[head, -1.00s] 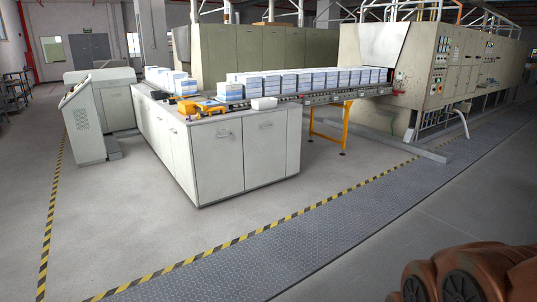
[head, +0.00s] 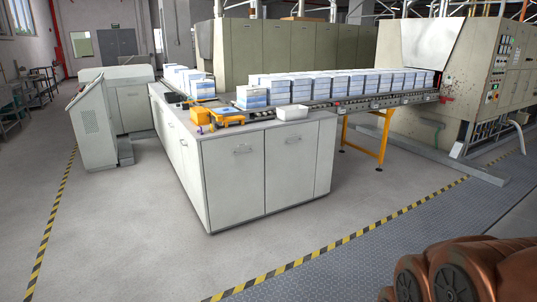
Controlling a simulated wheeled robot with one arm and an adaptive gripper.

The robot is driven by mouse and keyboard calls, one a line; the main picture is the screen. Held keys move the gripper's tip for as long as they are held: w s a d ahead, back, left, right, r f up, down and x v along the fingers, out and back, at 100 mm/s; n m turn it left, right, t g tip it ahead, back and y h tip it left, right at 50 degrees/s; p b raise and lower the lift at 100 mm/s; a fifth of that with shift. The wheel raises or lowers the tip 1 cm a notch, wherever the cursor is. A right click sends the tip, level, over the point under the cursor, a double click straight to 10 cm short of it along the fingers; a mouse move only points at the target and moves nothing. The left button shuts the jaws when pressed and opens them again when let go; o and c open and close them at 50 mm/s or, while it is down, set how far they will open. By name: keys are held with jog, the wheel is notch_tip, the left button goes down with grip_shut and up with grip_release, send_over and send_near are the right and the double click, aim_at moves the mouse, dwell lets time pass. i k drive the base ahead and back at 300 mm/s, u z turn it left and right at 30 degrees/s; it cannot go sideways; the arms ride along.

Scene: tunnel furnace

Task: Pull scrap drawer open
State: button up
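A white cabinet (head: 222,205) stands ahead, left of centre, with a conveyor on top. Its near side has two large front panels, a left panel (head: 236,182) and a right panel (head: 290,170), each with a small handle near its top. More panels run along its left side. All panels look closed. I cannot tell which of them is the scrap drawer. My gripper is not in view. Only brown-orange rounded parts, likely of my arm, show at the bottom right, well apart from the cabinet.
Orange tools (head: 226,117) and a white tray (head: 292,113) lie on the cabinet top beside rows of blue-white stacks (head: 282,88). A control console (head: 95,130) stands at left, an orange conveyor leg (head: 384,142) at right. The floor (head: 150,240) before the cabinet is clear.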

aim_at(290, 151)
jog(key=u, duration=0.05)
jog(key=i, duration=3.95)
jog(key=z, duration=0.25)
jog(key=i, duration=1.05)
jog(key=z, duration=0.05)
